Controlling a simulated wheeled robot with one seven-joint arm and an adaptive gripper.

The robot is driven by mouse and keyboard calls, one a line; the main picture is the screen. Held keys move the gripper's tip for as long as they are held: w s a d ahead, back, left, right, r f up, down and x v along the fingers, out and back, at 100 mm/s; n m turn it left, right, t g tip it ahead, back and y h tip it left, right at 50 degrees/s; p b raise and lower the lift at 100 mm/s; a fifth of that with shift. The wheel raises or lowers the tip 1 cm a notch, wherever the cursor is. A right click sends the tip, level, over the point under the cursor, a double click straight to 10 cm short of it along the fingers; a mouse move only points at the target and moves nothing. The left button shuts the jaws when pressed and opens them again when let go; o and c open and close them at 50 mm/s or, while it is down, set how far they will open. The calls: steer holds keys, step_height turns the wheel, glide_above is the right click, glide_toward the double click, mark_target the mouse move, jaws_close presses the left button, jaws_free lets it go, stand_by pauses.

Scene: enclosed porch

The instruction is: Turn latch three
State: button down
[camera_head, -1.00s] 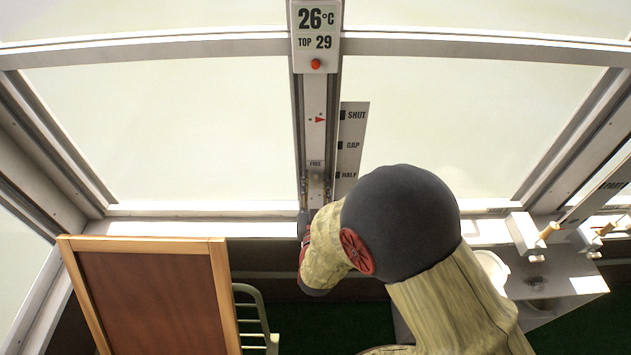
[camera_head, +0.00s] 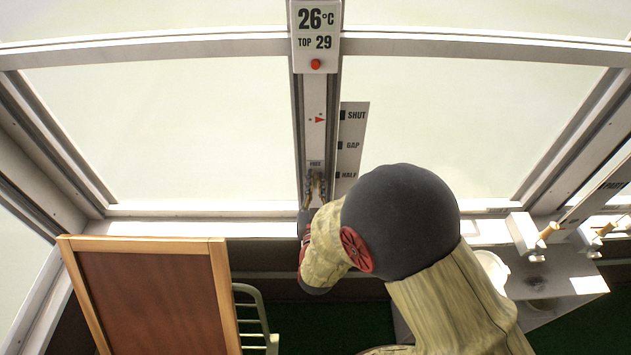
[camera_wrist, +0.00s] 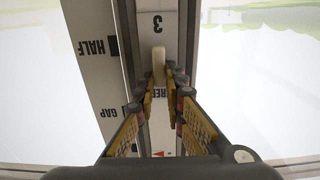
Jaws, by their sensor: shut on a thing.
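The latch panel marked 3 (camera_wrist: 157,22) is on the window post in the wrist view. A pale latch handle (camera_wrist: 158,56) stands out from it, with its lower part between my fingertips. My gripper (camera_wrist: 160,78) is shut on this handle. The handle is hidden there.
A scale strip (camera_head: 348,145) marked SHUT, GAP and HALF stands right of the post. A 26°C sign (camera_head: 316,38) hangs above. A framed brown board (camera_head: 150,300) and a green chair (camera_head: 262,320) are lower left. Other wooden-handled latches (camera_head: 548,231) are at right.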

steer(key=shift+f+m+b, duration=0.1)
steer(key=shift+m+b, duration=0.2)
steer(key=shift+b, duration=0.2)
steer(key=shift+d+f+m+b, duration=0.35)
steer(key=shift+m+b, duration=2.5)
steer(key=shift+b, duration=1.2)
steer(key=shift+d+f+m+b, duration=0.3)
steer(key=shift+m+b, duration=2.6)
steer(key=shift+b, duration=1.15)
steer(key=shift+d+f+m+b, duration=0.35)
steer(key=shift+m+b, duration=2.5)
steer(key=shift+b, duration=1.2)
steer(key=c, duration=2)
jaws_free()
steer(key=shift+o, duration=0.8)
steer(key=shift+r, duration=0.1)
steer(key=s, duration=1.2)
steer(key=shift+a, duration=0.25)
